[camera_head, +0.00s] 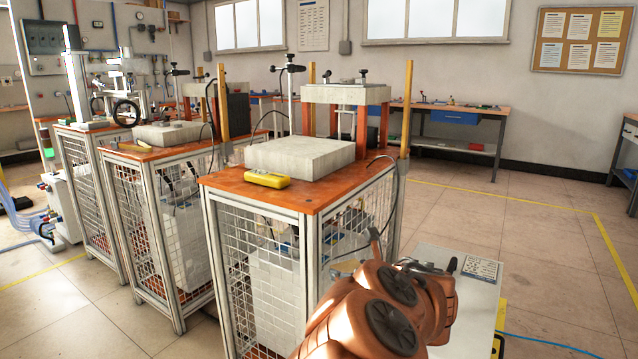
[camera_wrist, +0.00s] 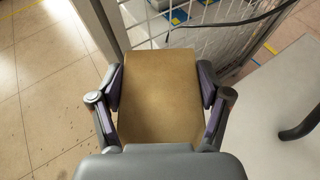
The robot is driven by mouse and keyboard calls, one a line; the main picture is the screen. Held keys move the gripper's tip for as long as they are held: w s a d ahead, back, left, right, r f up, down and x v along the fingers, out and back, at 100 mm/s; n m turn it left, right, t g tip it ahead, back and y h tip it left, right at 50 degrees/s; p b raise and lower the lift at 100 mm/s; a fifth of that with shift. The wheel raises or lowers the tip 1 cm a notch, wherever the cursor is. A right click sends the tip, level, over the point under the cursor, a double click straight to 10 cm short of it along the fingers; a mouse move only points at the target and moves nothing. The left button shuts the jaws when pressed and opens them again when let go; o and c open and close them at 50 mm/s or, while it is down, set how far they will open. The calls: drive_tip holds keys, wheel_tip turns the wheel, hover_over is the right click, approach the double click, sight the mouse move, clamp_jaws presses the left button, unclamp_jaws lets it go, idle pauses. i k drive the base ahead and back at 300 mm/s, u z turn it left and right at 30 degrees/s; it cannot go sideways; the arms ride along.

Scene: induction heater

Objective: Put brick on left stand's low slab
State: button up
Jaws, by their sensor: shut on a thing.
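A tan, flat-faced brick (camera_wrist: 160,100) fills the space between the fingers of my gripper (camera_wrist: 161,78) in the wrist view. The fingers press on its two sides. Three orange-topped stands with mesh sides run in a row. The nearest, right stand (camera_head: 262,190) bears a wide grey low slab (camera_head: 300,157). The stand left of it (camera_head: 135,154) bears another low slab (camera_head: 172,134). My gripper is low, beside the right stand and apart from both slabs.
A raised slab (camera_head: 345,95) rests on orange posts behind the right low slab. A yellow device (camera_head: 266,179) lies at that stand's front edge. Yellow upright posts and black cables rise nearby. A grey-white table (camera_head: 465,285) is beside my arm. Open floor lies right.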

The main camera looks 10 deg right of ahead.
sight(294, 144)
drive_tip(key=k, duration=1.25)
drive_tip(key=u, duration=0.55)
drive_tip(key=i, duration=0.6)
drive_tip(key=u, duration=0.7)
drive_tip(key=i, duration=0.75)
drive_tip(key=z, duration=0.55)
drive_tip(key=i, duration=0.6)
drive_tip(key=z, duration=0.45)
